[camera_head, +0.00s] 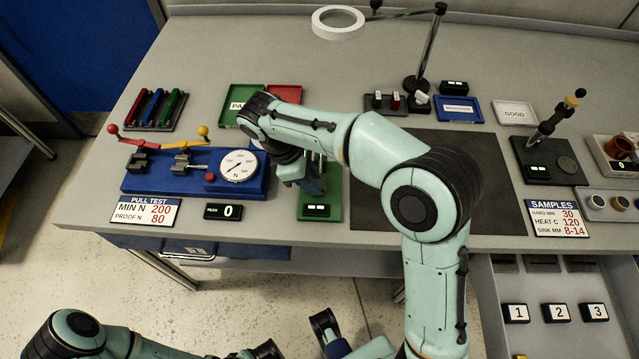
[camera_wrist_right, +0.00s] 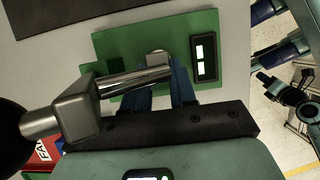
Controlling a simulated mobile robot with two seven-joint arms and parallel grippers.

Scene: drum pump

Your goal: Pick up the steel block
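My right gripper (camera_head: 314,183) points down over the green stand (camera_head: 331,206) at the front middle of the bench, partly hidden by its own wrist. In the right wrist view its two blue fingers (camera_wrist_right: 163,92) stand apart and reach down to the green plate (camera_wrist_right: 118,43). A small round-edged steel piece (camera_wrist_right: 157,57) shows at the fingertips; I cannot tell if it is the steel block or part of the stand.
A small display (camera_wrist_right: 205,58) is on the plate beside the fingers. The blue pull tester (camera_head: 195,176) with its dial stands to the left. Green and red trays (camera_head: 241,92) lie behind. A dark mat (camera_head: 480,190) lies right, partly under my arm.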

